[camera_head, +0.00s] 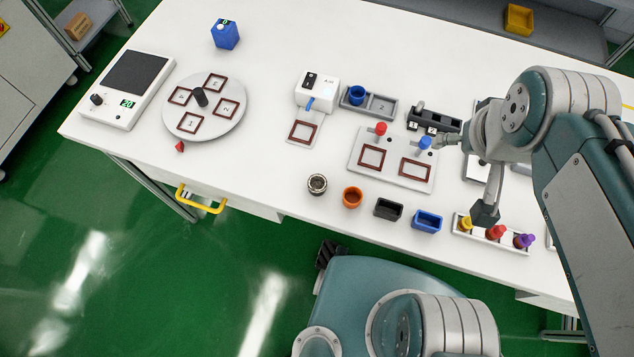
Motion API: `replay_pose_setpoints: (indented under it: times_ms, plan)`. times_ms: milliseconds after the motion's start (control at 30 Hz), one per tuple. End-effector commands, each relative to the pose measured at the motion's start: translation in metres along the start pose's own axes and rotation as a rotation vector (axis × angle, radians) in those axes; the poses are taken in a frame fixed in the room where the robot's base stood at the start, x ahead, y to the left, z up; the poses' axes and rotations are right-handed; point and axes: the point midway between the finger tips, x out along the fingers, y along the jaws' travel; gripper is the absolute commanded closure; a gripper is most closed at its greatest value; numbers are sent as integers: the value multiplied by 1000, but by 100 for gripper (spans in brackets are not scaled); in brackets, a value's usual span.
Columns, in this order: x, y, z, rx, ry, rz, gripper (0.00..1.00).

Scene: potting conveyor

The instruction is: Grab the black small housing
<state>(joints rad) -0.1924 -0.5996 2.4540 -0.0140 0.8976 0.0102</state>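The black small housing (388,209) is a small open-topped rectangular box near the front edge of the white table. It stands between an orange round cup (352,197) and a blue rectangular housing (427,221). My gripper (461,178) is above the table to the right of the black housing, apart from it. Its fingers appear spread, one toward the left and one toward the front with a black tip. I see nothing held between them. Part of the gripper is hidden by my arm.
A metal ring-like part (317,184) stands left of the orange cup. A tray of coloured bottles (464,238) is at the right front. A white fixture plate (408,182) with red and blue knobs lies behind the housing. A turntable (204,125) stands at left.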

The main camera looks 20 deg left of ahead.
Motion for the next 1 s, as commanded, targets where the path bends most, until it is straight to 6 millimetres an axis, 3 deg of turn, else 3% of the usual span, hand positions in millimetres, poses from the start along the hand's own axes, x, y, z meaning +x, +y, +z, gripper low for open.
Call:
replay_pose_setpoints:
  times_ms: [33, 267, 500, 600, 833, 1000]
  plan:
    - [10, -18, -4, -66, -39, -22, 5]
    - [46, -94, -7, -326, -173, -80, 5]
    - [79, -178, 19, -599, -296, -102, 5]
    - [88, -202, 32, -681, -328, -102, 5]
    - [100, -217, 45, -738, -350, -100, 5]
    - [126, -214, 55, -736, -354, -99, 5]
